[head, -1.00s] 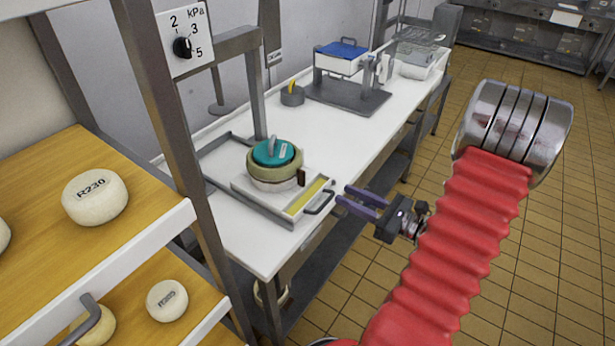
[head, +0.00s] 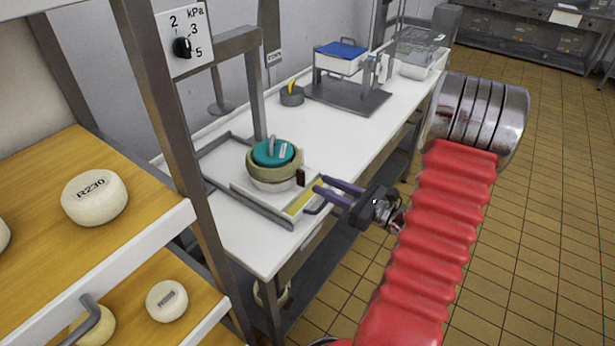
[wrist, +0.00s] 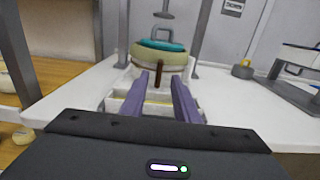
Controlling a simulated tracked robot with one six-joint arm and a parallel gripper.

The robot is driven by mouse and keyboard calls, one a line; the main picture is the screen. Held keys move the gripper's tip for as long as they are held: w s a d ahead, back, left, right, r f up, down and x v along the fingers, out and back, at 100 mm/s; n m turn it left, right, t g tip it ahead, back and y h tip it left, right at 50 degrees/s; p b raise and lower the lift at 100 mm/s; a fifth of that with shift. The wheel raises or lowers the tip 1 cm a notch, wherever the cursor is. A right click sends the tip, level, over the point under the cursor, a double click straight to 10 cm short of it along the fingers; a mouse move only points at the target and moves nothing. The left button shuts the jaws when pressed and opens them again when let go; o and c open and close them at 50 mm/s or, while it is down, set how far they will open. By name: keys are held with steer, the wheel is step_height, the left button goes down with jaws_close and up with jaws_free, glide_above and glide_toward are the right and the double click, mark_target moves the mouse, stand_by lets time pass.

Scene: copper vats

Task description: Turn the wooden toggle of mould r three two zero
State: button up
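The mould (head: 274,166) is a pale round hoop with a teal lid (head: 272,152) and a grey handle on top. It sits on a white tray inside a grey press frame on the bench. A dark brown wooden toggle (head: 301,177) stands upright on its side facing me; it also shows in the wrist view (wrist: 158,75). My gripper (head: 319,187) has two purple fingers, apart and empty, just short of the toggle. In the wrist view the fingers (wrist: 160,85) point at the mould with the toggle between their tips in line of sight. No mould number is readable.
A rack at left holds cheeses, one marked R230 (head: 95,197). A pressure dial (head: 183,47) is on the rack post. The bench middle is clear.

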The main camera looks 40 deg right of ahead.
mark_target(301, 178)
steer(key=shift+x, duration=3.55)
steer(key=shift+c, duration=0.5)
jaws_close()
